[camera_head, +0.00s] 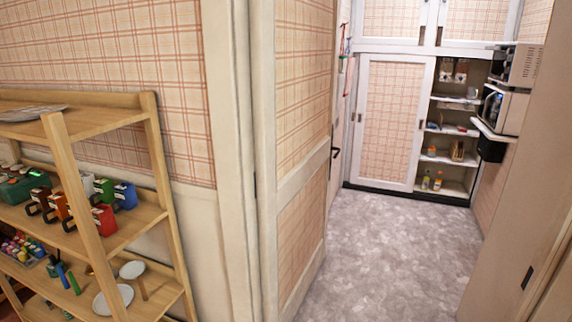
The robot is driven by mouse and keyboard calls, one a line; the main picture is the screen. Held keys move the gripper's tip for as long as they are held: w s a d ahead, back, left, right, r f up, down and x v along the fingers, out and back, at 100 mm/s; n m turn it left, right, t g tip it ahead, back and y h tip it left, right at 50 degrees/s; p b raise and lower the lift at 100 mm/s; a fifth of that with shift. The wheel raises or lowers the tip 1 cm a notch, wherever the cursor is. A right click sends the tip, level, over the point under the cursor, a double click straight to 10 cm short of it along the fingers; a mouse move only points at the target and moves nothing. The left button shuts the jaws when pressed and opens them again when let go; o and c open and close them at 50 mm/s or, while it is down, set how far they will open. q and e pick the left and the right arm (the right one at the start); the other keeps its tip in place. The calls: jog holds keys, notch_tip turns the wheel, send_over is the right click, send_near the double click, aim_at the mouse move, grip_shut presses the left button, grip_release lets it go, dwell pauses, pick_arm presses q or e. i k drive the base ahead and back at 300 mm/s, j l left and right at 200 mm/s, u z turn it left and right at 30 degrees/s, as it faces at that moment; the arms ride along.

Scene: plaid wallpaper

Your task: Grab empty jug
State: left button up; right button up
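I cannot make out a jug for certain. Several small coloured containers with dark handles, among them a red one (104,221) and a blue one (126,195), stand on the middle shelf of the wooden rack at the left. They may be mugs or jugs, and their insides are too small to judge. Neither of my grippers shows in the head view.
The wooden rack (165,200) stands against the plaid wall at the left. An open plaid door (303,140) is in the middle. Beyond it are clear grey floor (390,250), a sliding-door cupboard (388,125) with stocked shelves, and a microwave (515,65).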

aim_at(472, 92)
jog(key=u, duration=0.4)
jog(key=i+l+u, duration=0.1)
jog(key=u, duration=0.25)
jog(key=l+u, duration=0.2)
jog(key=u, duration=0.2)
jog(key=i+l+u, duration=0.1)
jog(key=u, duration=0.3)
jog(key=l+u, duration=0.4)
jog(key=l, duration=0.9)
jog(key=l+u, duration=0.15)
jog(key=l, duration=2.75)
jog(key=l+z, duration=0.15)
jog(key=l, duration=2.25)
jog(key=l+z, duration=0.25)
jog(key=l, duration=0.2)
jog(key=i+l+z, duration=0.1)
jog(key=l+z, duration=0.15)
jog(key=l, duration=0.2)
jog(key=l+z, duration=0.1)
jog(key=z, duration=0.35)
jog(key=l+z, duration=0.1)
jog(key=z, duration=0.4)
jog(key=i+z, duration=0.1)
jog(key=z, duration=0.35)
jog(key=i+l+z, duration=0.1)
jog(key=z, duration=0.85)
jog(key=i+z, duration=0.15)
jog(key=z, duration=0.3)
